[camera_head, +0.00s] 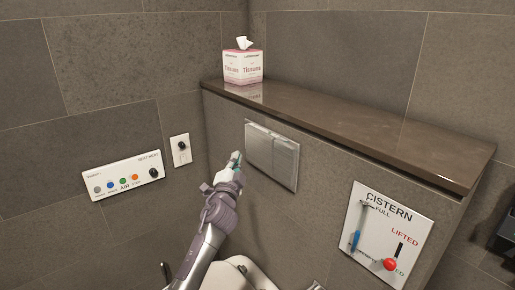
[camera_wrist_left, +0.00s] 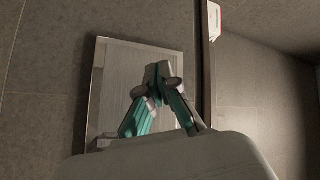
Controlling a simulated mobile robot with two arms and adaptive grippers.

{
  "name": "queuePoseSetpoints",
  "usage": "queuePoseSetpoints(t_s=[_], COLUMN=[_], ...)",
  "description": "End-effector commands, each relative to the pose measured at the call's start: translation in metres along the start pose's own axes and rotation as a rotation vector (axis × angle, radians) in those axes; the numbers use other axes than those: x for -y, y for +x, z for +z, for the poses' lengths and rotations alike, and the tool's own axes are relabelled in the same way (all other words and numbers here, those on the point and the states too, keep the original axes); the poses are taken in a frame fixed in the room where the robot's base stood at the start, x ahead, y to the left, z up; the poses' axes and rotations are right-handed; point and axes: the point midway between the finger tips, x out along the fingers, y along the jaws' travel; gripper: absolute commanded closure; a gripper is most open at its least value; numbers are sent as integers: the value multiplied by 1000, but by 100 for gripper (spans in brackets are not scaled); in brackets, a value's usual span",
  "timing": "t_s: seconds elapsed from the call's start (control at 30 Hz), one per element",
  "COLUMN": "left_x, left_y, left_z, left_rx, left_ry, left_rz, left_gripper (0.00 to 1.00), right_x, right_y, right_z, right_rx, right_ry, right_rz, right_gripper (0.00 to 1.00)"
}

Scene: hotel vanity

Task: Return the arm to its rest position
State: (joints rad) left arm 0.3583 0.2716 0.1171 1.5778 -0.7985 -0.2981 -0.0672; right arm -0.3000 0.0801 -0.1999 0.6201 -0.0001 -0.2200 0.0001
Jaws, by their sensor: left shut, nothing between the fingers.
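My left gripper (camera_head: 235,158) is shut and empty. In the head view its arm comes up from the bottom left, and its tip is just left of the metal flush plate (camera_head: 272,155) on the wall. In the left wrist view the teal and grey fingers of the gripper (camera_wrist_left: 157,72) meet in front of the flush plate (camera_wrist_left: 112,70). I cannot tell whether the fingertips touch the plate. My right gripper is in neither view.
A tissue box (camera_head: 243,67) stands on the brown ledge (camera_head: 340,125). A button panel (camera_head: 124,176) and a small knob plate (camera_head: 180,150) are on the left wall. A cistern panel (camera_head: 385,235) with a red knob is at right. A white toilet (camera_head: 240,275) is below.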

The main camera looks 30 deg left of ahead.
Motion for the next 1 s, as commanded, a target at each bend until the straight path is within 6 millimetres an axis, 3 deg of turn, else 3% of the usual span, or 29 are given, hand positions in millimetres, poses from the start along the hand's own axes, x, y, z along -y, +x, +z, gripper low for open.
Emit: queuePoseSetpoints(t_s=[0.77, 0.87, 0.97, 1.0], left_x=[-4, -21, -53, -68], left_y=[-4, -25, -68, -92], left_z=[2, 11, 27, 34], left_rx=[9, 59, 166, 221], left_ry=[-7, -49, -132, -172], left_rz=[7, 50, 141, 190], left_gripper=[100, 100, 100, 100], right_x=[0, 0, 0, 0], right_y=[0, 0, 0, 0], right_z=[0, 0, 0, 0], right_rx=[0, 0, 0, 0], right_ry=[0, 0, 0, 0], right_rz=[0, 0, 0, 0], right_gripper=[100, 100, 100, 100])
